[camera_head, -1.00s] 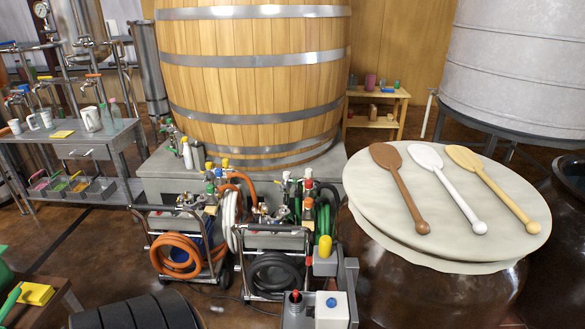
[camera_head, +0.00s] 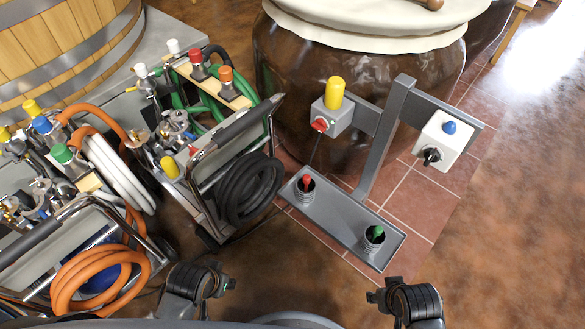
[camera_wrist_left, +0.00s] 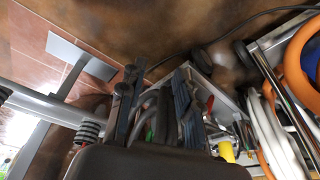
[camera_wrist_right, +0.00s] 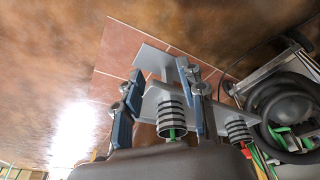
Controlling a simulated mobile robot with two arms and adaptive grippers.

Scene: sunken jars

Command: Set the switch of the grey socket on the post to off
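The grey socket (camera_head: 339,119) is a small box with a yellow cap on top, on the left arm of the grey post (camera_head: 385,140). Its red rotary switch (camera_head: 319,125) is on the front face; I cannot read its setting. A white socket (camera_head: 440,142) with a blue cap and black switch (camera_head: 431,156) is on the post's right arm. My left gripper (camera_wrist_left: 157,82) is open and empty in the left wrist view. My right gripper (camera_wrist_right: 160,85) is open and empty in the right wrist view. Both are well apart from the grey socket.
A grey tray (camera_head: 335,222) with two ribbed holders, one red-topped and one green-topped, is at the post's foot. Wheeled carts with hoses (camera_head: 205,185) crowd the left. A dark brown jar (camera_head: 300,80) stands behind the post. The floor (camera_head: 510,230) at right is clear.

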